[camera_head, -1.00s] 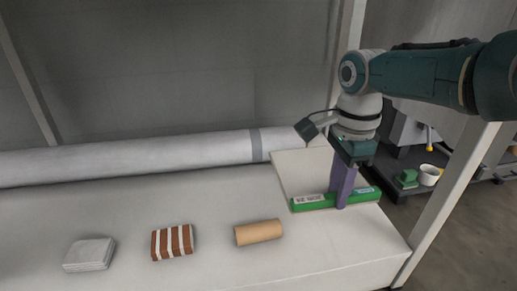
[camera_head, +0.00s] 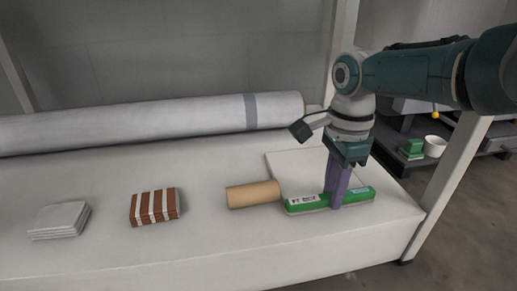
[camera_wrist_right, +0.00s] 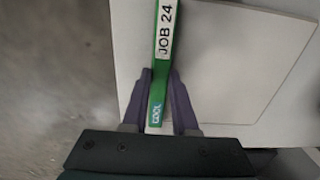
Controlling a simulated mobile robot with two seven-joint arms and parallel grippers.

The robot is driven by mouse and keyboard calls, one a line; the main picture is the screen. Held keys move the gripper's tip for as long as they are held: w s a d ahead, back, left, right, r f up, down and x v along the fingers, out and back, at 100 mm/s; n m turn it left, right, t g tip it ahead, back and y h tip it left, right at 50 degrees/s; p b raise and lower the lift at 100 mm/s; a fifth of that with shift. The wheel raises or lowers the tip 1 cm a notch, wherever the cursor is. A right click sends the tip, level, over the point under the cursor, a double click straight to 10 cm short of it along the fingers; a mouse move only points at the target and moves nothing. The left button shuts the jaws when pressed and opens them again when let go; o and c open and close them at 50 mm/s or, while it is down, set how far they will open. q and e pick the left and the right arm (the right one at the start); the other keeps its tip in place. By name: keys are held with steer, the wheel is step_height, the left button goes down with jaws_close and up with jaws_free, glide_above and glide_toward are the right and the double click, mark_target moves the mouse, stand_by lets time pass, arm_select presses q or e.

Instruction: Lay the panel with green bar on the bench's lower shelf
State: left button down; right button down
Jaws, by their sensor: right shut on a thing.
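The panel (camera_head: 312,166) is a flat pale sheet with a green bar (camera_head: 305,203) along its near edge. The bar carries a white printed label. My right gripper (camera_head: 336,200) reaches down from above, its purple fingers shut on the green bar. In the right wrist view the fingers (camera_wrist_right: 161,80) straddle the bar (camera_wrist_right: 158,85), which reads "JOB 24", and the panel (camera_wrist_right: 235,60) spreads to the right. The panel is low over the right end of the pale bench surface (camera_head: 215,250); I cannot tell if it touches. My left gripper is not in view.
A cardboard tube (camera_head: 253,194) lies close by the bar's left end. A striped brown-white bundle (camera_head: 155,206) and grey folded cloths (camera_head: 60,220) lie further left. A long grey roll (camera_head: 150,122) lies behind. A pale post (camera_head: 440,190) stands at the right.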

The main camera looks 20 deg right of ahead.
steer(key=shift+w, duration=0.15)
steer(key=c, duration=0.7)
jaws_free()
steer(key=shift+f, duration=0.1)
step_height(320, 180, up, 12)
steer(key=p, duration=1.2)
steer(key=s+a+f+n+t+y, duration=0.1)
steer(key=s+a+f+n, duration=0.3)
steer(key=s+a+n, duration=1)
steer(key=s+d+r+n+t, duration=0.1)
steer(key=s+r+n, duration=0.2)
steer(key=s+d+r+n, duration=0.1)
steer(key=s+r+n, duration=0.2)
steer(key=s+d+r+n+t, duration=0.1)
steer(key=s+r+n, duration=0.1)
steer(key=s+r, duration=0.1)
steer(key=shift+r+n+t+h, duration=0.1)
steer(key=shift+n+t+h, duration=0.2)
steer(key=shift+n+h, duration=0.1)
